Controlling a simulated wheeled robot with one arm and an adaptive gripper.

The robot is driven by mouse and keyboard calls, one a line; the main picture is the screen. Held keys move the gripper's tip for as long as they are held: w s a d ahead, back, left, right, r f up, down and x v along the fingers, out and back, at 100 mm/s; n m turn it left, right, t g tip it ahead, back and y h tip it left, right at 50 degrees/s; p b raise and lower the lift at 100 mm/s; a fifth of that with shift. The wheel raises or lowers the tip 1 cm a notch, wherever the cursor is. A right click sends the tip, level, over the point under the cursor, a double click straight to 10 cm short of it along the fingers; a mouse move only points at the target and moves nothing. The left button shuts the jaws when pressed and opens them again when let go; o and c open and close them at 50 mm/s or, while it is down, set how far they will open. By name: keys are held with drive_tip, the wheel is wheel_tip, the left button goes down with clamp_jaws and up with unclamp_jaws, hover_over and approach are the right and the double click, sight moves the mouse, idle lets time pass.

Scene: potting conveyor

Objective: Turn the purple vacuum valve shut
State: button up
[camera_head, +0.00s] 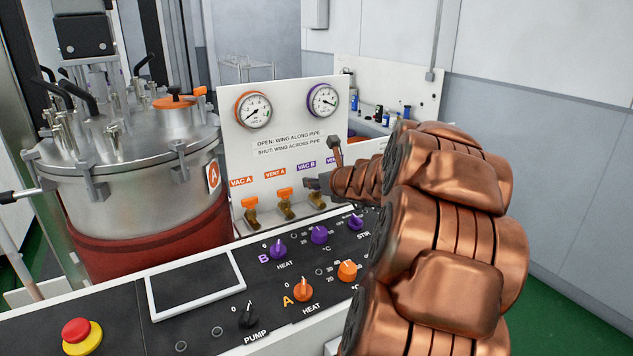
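The white valve panel (232,140) stands behind the control desk. Its purple VAC B label (307,165) shows just left of my arm. A brass valve body (316,199) shows below that label, but I cannot make out a purple wing on it; my gripper covers that spot. My gripper (318,184) is at the panel, in front of the valve under VAC B. Its fingertips are small and dark here, and I cannot tell whether they touch the valve or how far apart they are. The purple VENT B label is partly hidden behind my arm.
Orange-winged valves VAC A (250,204) and VENT A (285,194) sit close to the left. Orange (254,109) and purple (323,100) gauges are above. Desk knobs (319,234) and a red emergency button (76,331) lie below; a steel tank (130,185) stands left.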

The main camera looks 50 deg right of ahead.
drive_tip(key=shift+f, duration=0.1)
clamp_jaws()
idle(0.3)
